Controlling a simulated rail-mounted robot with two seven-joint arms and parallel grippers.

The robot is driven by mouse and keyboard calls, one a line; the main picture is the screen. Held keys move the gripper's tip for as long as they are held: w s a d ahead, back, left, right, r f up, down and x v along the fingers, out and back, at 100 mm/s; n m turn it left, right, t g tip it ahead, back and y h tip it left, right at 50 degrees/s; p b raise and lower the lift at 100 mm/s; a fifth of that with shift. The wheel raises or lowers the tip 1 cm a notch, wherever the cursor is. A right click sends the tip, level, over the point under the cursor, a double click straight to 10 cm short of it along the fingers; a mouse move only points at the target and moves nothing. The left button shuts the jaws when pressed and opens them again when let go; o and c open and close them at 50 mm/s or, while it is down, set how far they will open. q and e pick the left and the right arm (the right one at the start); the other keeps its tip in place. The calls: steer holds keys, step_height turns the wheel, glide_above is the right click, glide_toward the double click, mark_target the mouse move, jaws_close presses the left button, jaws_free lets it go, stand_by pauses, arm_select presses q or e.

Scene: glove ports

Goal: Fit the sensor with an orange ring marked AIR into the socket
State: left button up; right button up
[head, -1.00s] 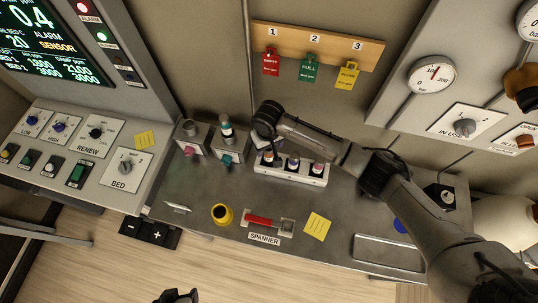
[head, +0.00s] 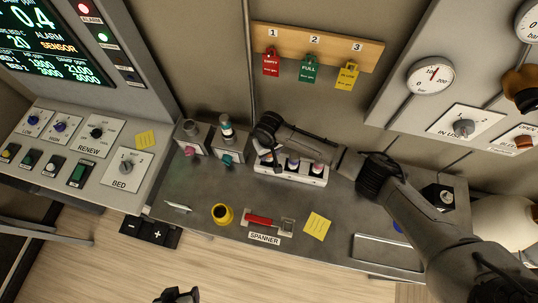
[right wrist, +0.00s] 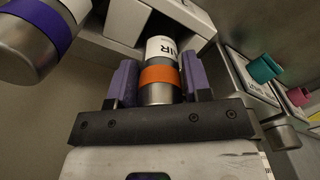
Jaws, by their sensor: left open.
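The sensor with the orange ring marked AIR (right wrist: 160,75) is between the purple fingers of my right gripper (right wrist: 160,82) in the right wrist view. The fingers sit close along both sides of it; whether they press on it I cannot tell. In the head view my right gripper (head: 267,138) is at the left end of the white rack (head: 290,176) and partly hides that end. A grey block with a pink knob (head: 190,151) has an open-topped socket (head: 190,128). My left gripper (head: 176,295) is open and empty at the bottom edge, partly out of frame.
A neighbouring block with a teal knob (head: 227,160) holds a sensor (head: 227,127). A purple-ringed sensor (right wrist: 40,35) is close to my right gripper.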

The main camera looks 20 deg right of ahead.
steer(key=c, duration=0.6)
steer(key=shift+c, duration=0.2)
